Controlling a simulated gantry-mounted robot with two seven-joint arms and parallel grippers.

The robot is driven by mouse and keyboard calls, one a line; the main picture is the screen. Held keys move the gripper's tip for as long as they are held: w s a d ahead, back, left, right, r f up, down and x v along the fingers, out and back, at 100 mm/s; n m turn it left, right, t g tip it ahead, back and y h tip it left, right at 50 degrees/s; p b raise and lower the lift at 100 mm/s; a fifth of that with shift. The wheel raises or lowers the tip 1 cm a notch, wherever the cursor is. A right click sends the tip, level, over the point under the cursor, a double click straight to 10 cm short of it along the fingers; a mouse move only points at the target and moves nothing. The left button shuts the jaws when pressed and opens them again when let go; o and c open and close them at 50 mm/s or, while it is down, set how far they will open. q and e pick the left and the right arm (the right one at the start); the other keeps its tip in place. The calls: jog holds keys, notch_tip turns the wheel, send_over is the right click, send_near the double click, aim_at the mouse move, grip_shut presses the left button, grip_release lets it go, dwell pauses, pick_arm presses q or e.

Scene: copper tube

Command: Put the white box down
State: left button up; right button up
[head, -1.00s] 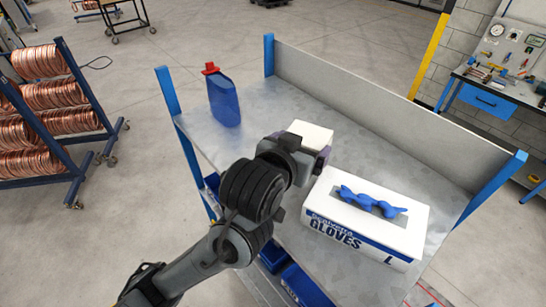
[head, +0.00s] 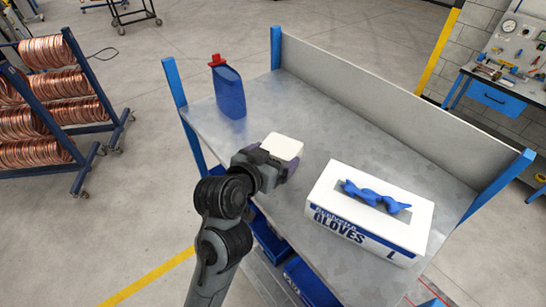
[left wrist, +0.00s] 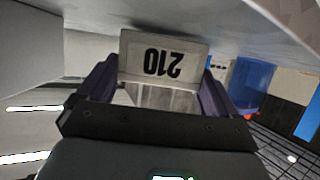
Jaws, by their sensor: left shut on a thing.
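The white box (head: 283,147) is a small block held over the near part of the metal cart top (head: 318,122), between the blue bottle and the glove box. My left gripper (head: 277,161) is shut on it, coming from the near side. In the left wrist view the box (left wrist: 152,42) shows an upside-down "210" label between the two purple fingers of the gripper (left wrist: 155,90). Its underside is hidden in the head view, so I cannot tell whether it touches the cart top. My right gripper is not in view.
A white and blue glove box (head: 350,237) with blue gloves on top stands to the right. A blue bottle with a red cap (head: 229,92) stands at the back left. The cart has a raised back panel (head: 395,115) and blue corner posts. The cart top behind the white box is clear.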

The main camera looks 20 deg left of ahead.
pick_arm(q)
jog(key=shift+f, duration=0.25)
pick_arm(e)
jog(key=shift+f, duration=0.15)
